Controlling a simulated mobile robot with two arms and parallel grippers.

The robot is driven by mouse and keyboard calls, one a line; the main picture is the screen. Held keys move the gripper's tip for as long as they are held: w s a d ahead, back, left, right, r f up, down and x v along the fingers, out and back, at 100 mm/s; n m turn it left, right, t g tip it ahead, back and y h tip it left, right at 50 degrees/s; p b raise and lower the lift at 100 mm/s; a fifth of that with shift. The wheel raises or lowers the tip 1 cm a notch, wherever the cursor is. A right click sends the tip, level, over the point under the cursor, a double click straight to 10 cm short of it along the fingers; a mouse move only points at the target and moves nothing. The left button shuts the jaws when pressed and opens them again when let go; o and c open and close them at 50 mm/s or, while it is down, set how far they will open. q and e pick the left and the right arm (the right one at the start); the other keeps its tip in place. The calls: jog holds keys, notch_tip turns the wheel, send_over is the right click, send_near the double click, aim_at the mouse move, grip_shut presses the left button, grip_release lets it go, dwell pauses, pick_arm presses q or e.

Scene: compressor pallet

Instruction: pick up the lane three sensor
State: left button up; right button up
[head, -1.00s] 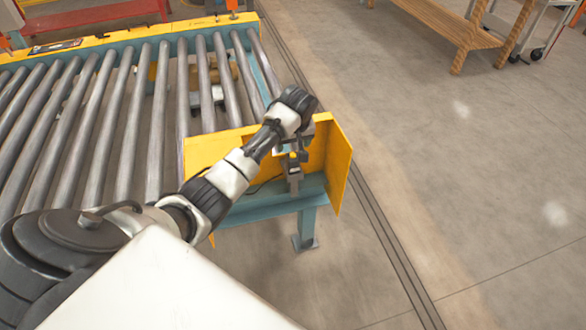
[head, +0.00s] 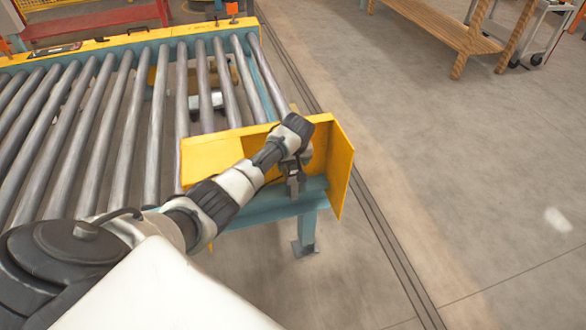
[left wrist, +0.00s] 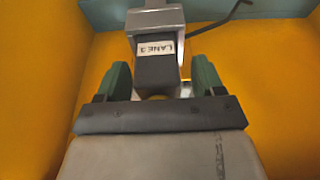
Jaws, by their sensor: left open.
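The lane three sensor (left wrist: 157,65) is a dark block with a white "LANE 3" label, seen in the left wrist view against a grey metal bracket. My left gripper (left wrist: 163,80) is open, with one green finger on each side of the sensor's lower part. I cannot tell whether the fingers touch it. In the head view my left gripper (head: 296,178) reaches down inside the yellow guard (head: 335,170) at the conveyor's end, and my arm hides most of the sensor there. My right gripper is not in view.
The roller conveyor (head: 125,120) fills the left side. The yellow guard walls stand close around my left gripper. A black cable (left wrist: 222,17) runs beside the bracket. A wooden bench (head: 440,25) and a wheeled cart (head: 540,35) stand far right. The floor between is clear.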

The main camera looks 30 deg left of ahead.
pick_arm(q)
jog(key=c, duration=1.1)
jog(key=shift+r, duration=0.15)
